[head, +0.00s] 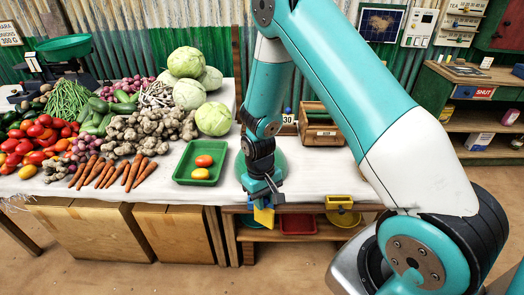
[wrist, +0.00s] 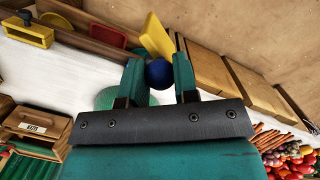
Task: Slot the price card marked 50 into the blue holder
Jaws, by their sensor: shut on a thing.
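My gripper (head: 263,198) is at the front edge of the white-covered table, low and pointing down. In the wrist view its two teal fingers (wrist: 157,75) are shut on a round dark blue knob (wrist: 158,73). A flat yellow card (wrist: 156,38) extends beyond the knob; in the head view the card (head: 264,216) hangs below the fingers. No number on it can be read. A yellow holder-like frame (head: 340,202) is at the table's front edge to the right, also in the wrist view (wrist: 28,31). I cannot make out a blue holder; my arm hides part of the table.
A red tray (head: 297,224) is on the shelf below the front edge. A wooden box (head: 320,127) stands at the back, beside a small sign reading 30 (head: 287,118). A green tray (head: 201,163) with tomatoes and a heap of vegetables fill the left. A green round thing lies behind my gripper.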

